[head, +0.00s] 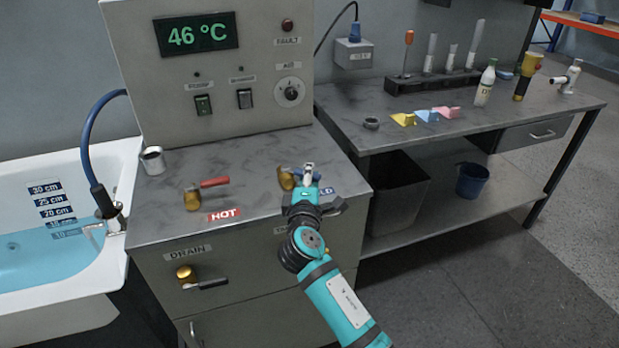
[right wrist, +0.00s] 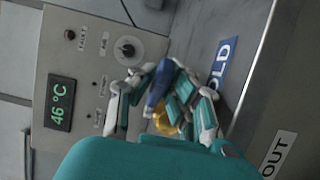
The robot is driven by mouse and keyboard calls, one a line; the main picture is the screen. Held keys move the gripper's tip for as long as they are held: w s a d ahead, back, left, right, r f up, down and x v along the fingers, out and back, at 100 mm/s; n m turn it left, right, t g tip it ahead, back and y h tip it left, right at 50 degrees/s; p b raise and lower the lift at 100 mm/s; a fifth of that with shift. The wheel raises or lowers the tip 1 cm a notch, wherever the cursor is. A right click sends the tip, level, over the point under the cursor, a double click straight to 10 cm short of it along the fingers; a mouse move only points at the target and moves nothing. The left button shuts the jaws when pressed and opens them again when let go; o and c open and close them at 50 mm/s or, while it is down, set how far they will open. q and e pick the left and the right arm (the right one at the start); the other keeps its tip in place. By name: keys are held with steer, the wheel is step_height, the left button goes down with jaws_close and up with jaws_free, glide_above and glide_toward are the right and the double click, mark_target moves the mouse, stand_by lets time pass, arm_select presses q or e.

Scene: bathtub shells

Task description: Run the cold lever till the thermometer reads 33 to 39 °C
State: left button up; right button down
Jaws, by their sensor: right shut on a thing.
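The thermometer display (head: 196,35) on the grey control panel reads 46 °C in green; it also shows sideways in the right wrist view (right wrist: 62,103). The cold lever has a brass base (head: 286,178) at the counter's front and a blue handle (right wrist: 160,86) in the right wrist view. My right gripper (head: 308,173) is shut on the cold lever, with its fingers (right wrist: 165,100) around the blue handle. The gripper hides much of the lever in the head view. The red hot lever (head: 212,182) stands to the left, apart from my gripper. My left gripper is not in view.
The white bathtub (head: 100,285) at left holds blue water near the 10 cm mark. A metal cup (head: 152,160) stands on the counter. The drain lever (head: 187,275) is on the cabinet front. A bench (head: 380,142) with several items is at right.

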steer(key=c, duration=1.6)
jaws_free()
steer(key=s+a, duration=0.1)
steer(key=s, duration=1.1)
steer(key=shift+a, duration=0.35)
steer(key=shift+c, duration=0.4)
